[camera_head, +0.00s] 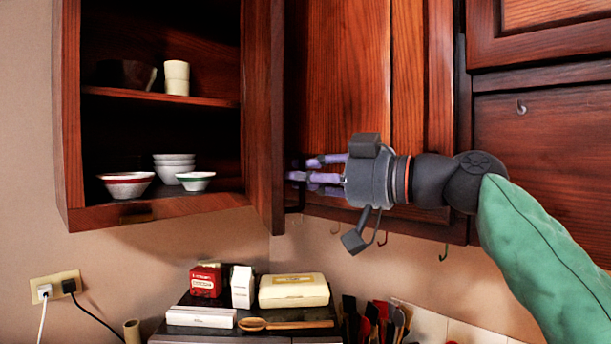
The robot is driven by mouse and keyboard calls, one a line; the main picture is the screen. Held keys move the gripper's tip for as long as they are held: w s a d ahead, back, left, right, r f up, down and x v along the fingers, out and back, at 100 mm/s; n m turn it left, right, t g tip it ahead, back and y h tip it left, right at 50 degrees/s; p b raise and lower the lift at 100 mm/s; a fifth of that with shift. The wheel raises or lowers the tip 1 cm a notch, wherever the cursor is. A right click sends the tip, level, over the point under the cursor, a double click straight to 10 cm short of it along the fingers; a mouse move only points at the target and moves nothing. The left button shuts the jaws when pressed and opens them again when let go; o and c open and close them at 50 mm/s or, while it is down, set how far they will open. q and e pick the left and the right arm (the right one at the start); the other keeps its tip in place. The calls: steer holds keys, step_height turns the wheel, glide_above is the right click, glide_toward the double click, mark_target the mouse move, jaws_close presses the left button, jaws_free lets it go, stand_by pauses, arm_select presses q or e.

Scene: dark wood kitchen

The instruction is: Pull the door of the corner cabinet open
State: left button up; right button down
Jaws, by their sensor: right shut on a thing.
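The corner cabinet (68,130) is at the upper left, with its shelves in plain sight. A wooden door panel (264,110) at its right side stands out toward me and shows nearly edge-on. My right gripper (298,176) reaches in from the right, its purple fingers at the right side of this panel near its lower end. It is shut on the door handle (294,209), of which only a dark lower bit shows; the fingers and panel edge hide the rest. My left gripper is not in view.
Bowls (126,184) and a cream cup (177,77) stand on the shelves. Closed wooden doors (345,60) lie behind and right of my gripper. Below are a box (293,291), a wooden spoon (285,325) and utensils (375,318); hooks hang under the cabinets.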

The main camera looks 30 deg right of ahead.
steer(key=c, duration=1.3)
jaws_free()
steer(key=shift+r, duration=0.15)
steer(key=shift+o, duration=0.6)
steer(key=shift+w, duration=0.3)
steer(key=shift+s, duration=0.15)
steer(key=v, duration=1.2)
